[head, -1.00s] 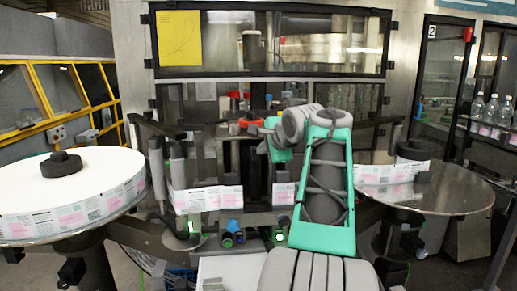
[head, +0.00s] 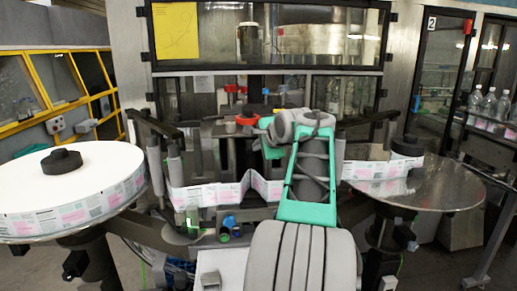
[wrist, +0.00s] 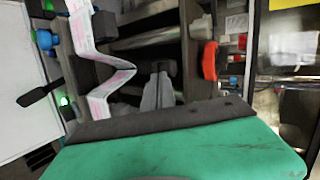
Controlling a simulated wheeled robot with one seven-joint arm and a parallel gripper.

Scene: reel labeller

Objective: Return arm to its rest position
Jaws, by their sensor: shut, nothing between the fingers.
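My arm (head: 307,180), with green and grey links, rises from the bottom middle of the head view and reaches toward the labeller. Its far end bends left near the machine's middle, and my fingers are hidden there. In the wrist view my gripper (wrist: 158,92) shows as narrow grey fingers close together beyond the green hand, shut with nothing held. The label strip (wrist: 90,50) runs folded to the left of the fingers, apart from them in the picture. The strip also crosses in front of the machine in the head view (head: 210,194).
A large white label reel (head: 100,175) stands at left. A metal disc (head: 440,187) with a smaller label roll (head: 365,170) stands at right. Rollers and posts crowd the middle. A red part (wrist: 209,60) lies right of the fingers. Bottles (head: 488,103) stand far right.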

